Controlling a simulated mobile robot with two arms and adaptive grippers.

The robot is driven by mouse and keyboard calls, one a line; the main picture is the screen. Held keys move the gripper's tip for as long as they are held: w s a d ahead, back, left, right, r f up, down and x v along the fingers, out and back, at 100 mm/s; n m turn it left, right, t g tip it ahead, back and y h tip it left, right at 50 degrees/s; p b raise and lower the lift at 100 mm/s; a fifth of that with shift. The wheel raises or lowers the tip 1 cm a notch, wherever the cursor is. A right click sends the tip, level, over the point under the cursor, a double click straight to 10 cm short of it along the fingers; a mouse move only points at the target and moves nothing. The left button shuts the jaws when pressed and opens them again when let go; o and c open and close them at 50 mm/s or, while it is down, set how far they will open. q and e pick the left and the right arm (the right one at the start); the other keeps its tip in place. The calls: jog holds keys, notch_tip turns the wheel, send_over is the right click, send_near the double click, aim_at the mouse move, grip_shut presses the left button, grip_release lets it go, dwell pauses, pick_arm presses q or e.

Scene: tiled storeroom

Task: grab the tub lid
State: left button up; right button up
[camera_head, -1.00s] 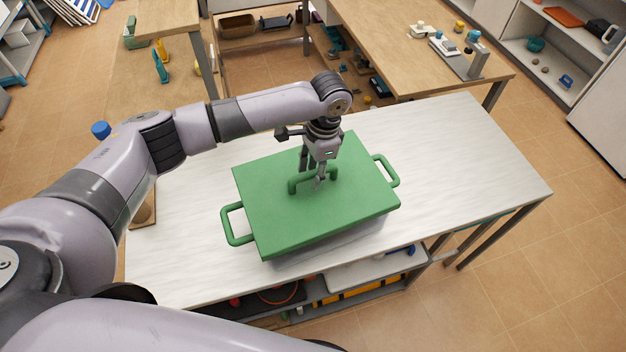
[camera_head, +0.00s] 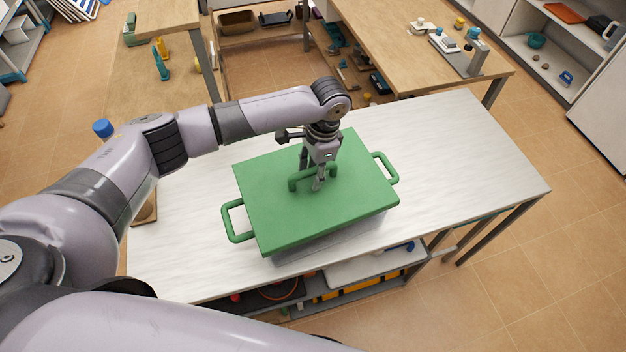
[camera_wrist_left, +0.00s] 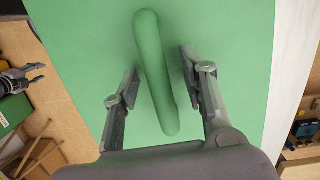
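My left gripper (camera_head: 318,184) points down at the bar handle. In the left wrist view its fingers (camera_wrist_left: 158,85) stand apart on either side of the handle (camera_wrist_left: 153,70), with gaps showing. My right gripper (camera_wrist_left: 36,74) shows at that view's left edge, fingers apart and empty, away from the lid.
The white table (camera_head: 455,160) is clear to the right of the lid. A blue-capped bottle (camera_head: 103,130) stands at the left, partly behind my arm. A shelf with several items (camera_head: 350,285) is under the table. Wooden tables (camera_head: 385,50) stand behind.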

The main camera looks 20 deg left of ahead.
pick_arm(q)
jog(key=shift+c, duration=0.5)
grip_shut()
